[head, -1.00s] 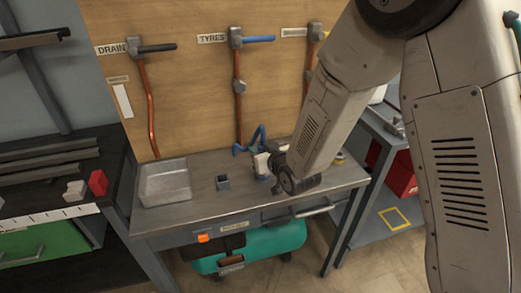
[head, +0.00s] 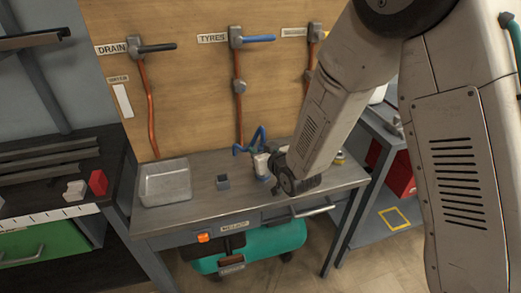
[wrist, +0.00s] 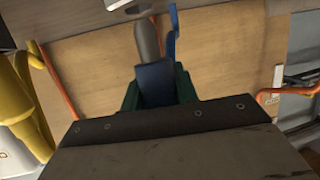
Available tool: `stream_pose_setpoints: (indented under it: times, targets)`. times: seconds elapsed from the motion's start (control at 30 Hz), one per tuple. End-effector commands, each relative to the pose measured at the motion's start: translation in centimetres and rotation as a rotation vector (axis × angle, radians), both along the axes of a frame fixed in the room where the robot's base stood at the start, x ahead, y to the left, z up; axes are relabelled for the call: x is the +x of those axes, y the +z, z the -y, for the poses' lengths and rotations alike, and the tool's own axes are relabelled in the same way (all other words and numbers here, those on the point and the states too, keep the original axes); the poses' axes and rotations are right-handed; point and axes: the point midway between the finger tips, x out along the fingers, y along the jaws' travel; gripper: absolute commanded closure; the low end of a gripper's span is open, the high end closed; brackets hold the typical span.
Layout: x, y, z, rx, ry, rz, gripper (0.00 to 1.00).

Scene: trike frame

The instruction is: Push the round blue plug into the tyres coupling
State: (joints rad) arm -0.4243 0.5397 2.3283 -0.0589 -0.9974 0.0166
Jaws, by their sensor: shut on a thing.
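The blue plug (wrist: 156,84) is between the green fingers of my gripper (wrist: 158,92) in the wrist view, and the gripper is shut on it. A grey cylinder (wrist: 147,38) shows just beyond the plug; I cannot tell whether it is part of it. The TYRES label (head: 213,38) is on the wooden board, beside a valve with a blue handle (head: 259,39). A grey fitting (head: 239,86) sits on the copper pipe below. Whether it is the coupling is unclear. My gripper is lower, above the bench.
A yellow part (wrist: 28,100) shows at left in the wrist view.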

Motion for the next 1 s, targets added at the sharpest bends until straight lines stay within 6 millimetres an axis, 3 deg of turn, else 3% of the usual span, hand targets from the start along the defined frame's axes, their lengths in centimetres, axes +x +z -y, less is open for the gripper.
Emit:
stream_pose_setpoints:
  times: [1.0]
  targets:
    - [0.0,-2.6,0.0,0.0,0.0,0.0,0.94]
